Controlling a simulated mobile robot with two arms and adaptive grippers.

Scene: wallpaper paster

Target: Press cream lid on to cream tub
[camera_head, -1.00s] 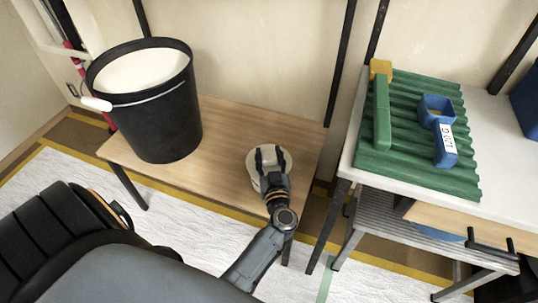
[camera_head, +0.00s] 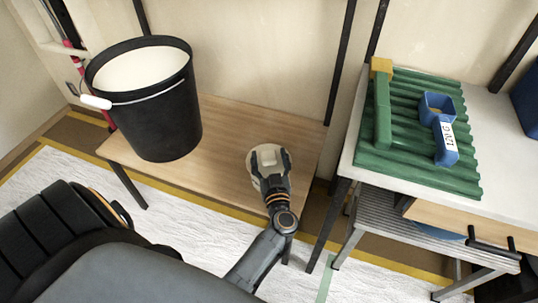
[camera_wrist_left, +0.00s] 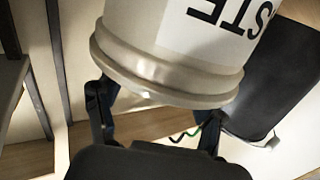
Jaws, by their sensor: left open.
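The cream tub (camera_wrist_left: 215,22) stands on the wooden bench, with black lettering on its white wall in the left wrist view. The cream lid (camera_wrist_left: 165,75) covers its end nearest my left gripper, and its top (camera_head: 268,155) shows in the head view. I cannot tell whether the lid is fully seated. My left gripper (camera_head: 270,157) is open at the lid, with its fingers spread to either side. In the left wrist view the fingers (camera_wrist_left: 158,112) are near the lid's edge; contact is unclear. My right gripper is not in view.
A large black bucket (camera_head: 155,125) of pale paste stands on the left of the wooden bench (camera_head: 225,130). At right, a table (camera_head: 500,140) holds a green ribbed tray (camera_head: 410,170) and a blue handled tool (camera_head: 445,145). Bare bench lies between bucket and tub.

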